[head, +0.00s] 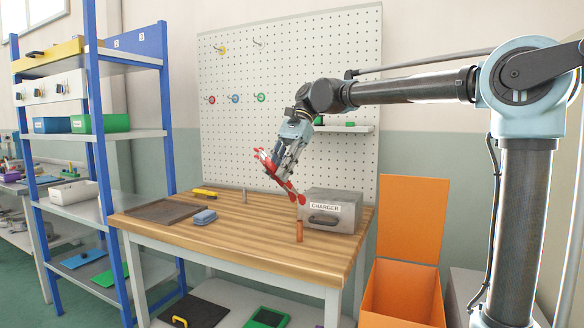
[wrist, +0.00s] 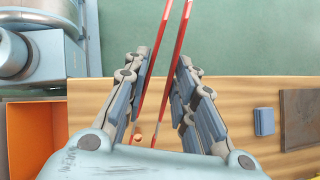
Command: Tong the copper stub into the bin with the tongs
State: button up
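The copper stub (head: 299,231) stands upright on the wooden tabletop, near its front edge and in front of the grey charger box. A small round copper-coloured end, probably the stub, shows low in the wrist view (wrist: 137,138). My gripper (head: 280,166) is shut on the red tongs (wrist: 178,60), whose two arms run between its fingers. In the head view the tongs' red tips (head: 298,196) point down, above the stub and seemingly apart from it. The open orange bin (head: 403,300) stands on the floor right of the table, its lid raised; part shows in the wrist view (wrist: 35,135).
The charger box (head: 332,210) stands close behind the stub on the table (head: 255,240). A dark tray (head: 165,211), a blue block (head: 204,217) and a yellow-handled tool (head: 205,193) lie to the left. A pegboard (head: 300,75) rises behind; a blue shelf rack (head: 92,150) stands left.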

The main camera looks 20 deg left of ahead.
jog(key=shift+w+a, duration=0.1)
jog(key=shift+w, duration=0.15)
jog(key=shift+w, duration=0.15)
jog(key=shift+f, duration=0.15)
notch_tip(320, 180, down, 10)
dwell(1.0)
